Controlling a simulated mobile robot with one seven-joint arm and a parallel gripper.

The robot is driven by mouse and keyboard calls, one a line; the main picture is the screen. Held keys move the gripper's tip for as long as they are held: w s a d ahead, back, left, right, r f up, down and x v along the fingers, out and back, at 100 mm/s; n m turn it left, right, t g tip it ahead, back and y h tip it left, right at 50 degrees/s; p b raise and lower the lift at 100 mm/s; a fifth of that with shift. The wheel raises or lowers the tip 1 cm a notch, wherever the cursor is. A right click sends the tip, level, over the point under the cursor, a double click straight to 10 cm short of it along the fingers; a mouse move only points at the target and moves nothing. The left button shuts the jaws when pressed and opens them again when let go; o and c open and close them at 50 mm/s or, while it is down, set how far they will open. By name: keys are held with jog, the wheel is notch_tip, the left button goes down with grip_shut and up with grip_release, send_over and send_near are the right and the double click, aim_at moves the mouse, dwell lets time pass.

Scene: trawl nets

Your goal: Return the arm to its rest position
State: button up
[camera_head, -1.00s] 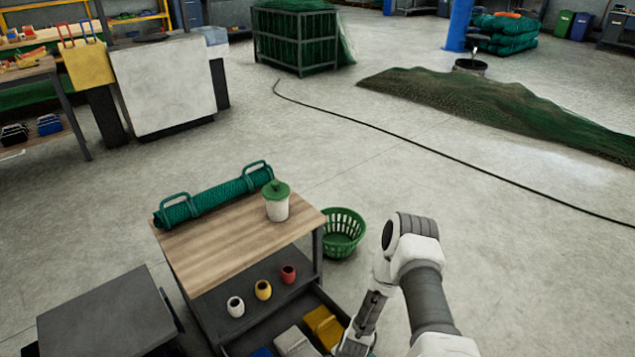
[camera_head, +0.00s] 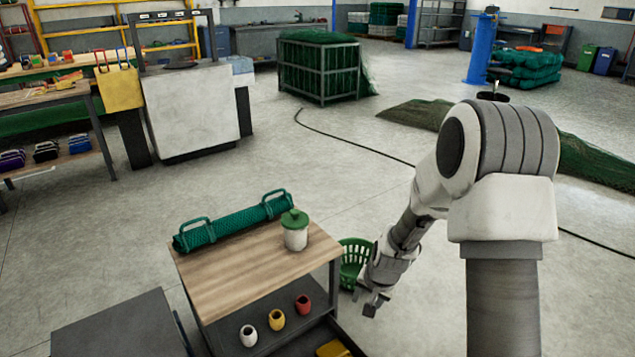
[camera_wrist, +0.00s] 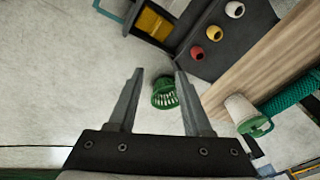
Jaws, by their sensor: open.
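My arm rises on the right of the head view, bent at a large white and grey joint. My gripper (camera_head: 372,303) points down beside the cart's right side, in front of the green basket (camera_head: 354,262). In the wrist view my gripper (camera_wrist: 158,75) has its two fingers spread apart with nothing held between them. The green basket (camera_wrist: 164,93) shows beyond and between the fingers, on the floor. It is partly hidden by my arm in the head view.
The wood-topped cart (camera_head: 235,275) carries a green net roll (camera_head: 233,221) and a white jar with green lid (camera_head: 295,232). White, yellow and red pots stand on its lower shelf. A dark table (camera_head: 120,330) stands left. A net heap (camera_head: 415,114) lies behind my arm. Open floor lies between.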

jog(key=s+r+n, duration=0.2)
jog(key=s+r, duration=0.1)
jog(key=r, duration=1)
jog(key=s+d+r+n+t+h, duration=0.1)
jog(key=s+r+n, duration=0.1)
jog(key=s+r, duration=0.8)
jog(key=s+d+r+n+t, duration=0.1)
jog(key=s+r, duration=0.6)
jog(key=s, duration=0.5)
notch_tip(320, 180, up, 21)
jog(key=p, duration=2)
jog(key=shift+s+f, duration=0.15)
jog(key=shift+f, duration=0.05)
jog(key=shift+d, duration=0.1)
